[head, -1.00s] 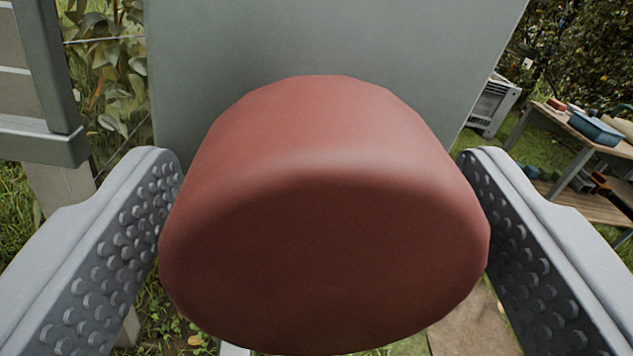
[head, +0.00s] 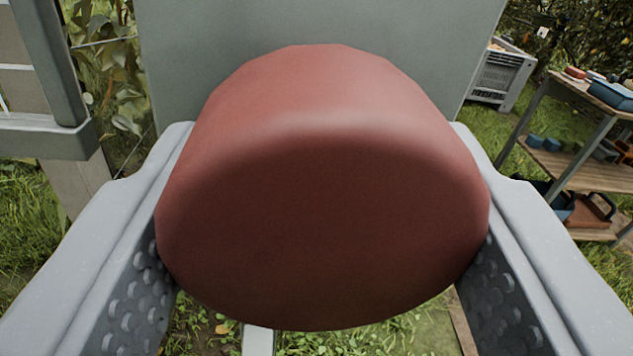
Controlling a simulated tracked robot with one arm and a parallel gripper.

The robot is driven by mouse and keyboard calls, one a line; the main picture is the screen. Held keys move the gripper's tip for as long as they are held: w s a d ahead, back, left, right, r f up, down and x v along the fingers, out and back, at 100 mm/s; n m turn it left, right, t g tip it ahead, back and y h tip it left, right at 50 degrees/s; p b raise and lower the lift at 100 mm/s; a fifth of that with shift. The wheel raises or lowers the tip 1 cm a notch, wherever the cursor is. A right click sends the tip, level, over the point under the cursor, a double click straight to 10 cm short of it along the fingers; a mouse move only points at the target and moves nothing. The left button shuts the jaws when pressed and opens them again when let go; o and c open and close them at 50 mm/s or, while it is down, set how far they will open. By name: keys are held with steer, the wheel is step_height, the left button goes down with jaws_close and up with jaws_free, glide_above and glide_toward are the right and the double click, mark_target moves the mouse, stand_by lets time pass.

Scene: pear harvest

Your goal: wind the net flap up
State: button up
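A large dark red rounded knob (head: 322,190), which looks like the winding handle's grip, fills the middle of the head view. My gripper (head: 320,135) has one grey studded finger on each side of it. Both fingers meet the knob's sides, and it appears clamped between them. A grey-green panel (head: 320,25) stands close behind the knob. The knob hides its own mount and any crank arm. I cannot make out the net flap.
A grey framed structure (head: 45,135) stands close on the left, with leaves beside it. On the right are a wooden shelf unit (head: 590,170) holding a blue tray (head: 612,93) and tools, and a grey slatted crate (head: 500,75). Grass lies below.

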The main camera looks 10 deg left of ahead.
steer(key=o, duration=1)
steer(key=shift+c, duration=0.2)
steer(key=v, duration=1.3)
steer(key=shift+s+d, duration=0.15)
steer(key=shift+s, duration=0.25)
steer(key=shift+f, duration=0.1)
steer(key=s+d+r+m+h, duration=0.1)
steer(key=s+r+h, duration=0.15)
steer(key=r, duration=1.05)
steer(key=s+d+r+m+h, duration=0.1)
steer(key=s+r+h, duration=0.15)
steer(key=r, duration=0.95)
steer(key=s+a+r+m+g, duration=0.1)
steer(key=s+a+r, duration=0.1)
steer(key=s+r, duration=0.6)
steer(key=s+a+r+m+g, duration=0.1)
steer(key=s+a+r, duration=0.2)
steer(key=s+r, duration=0.6)
steer(key=s, duration=0.4)
steer(key=shift+a+r+y, duration=0.25)
steer(key=shift+y, duration=0.05)
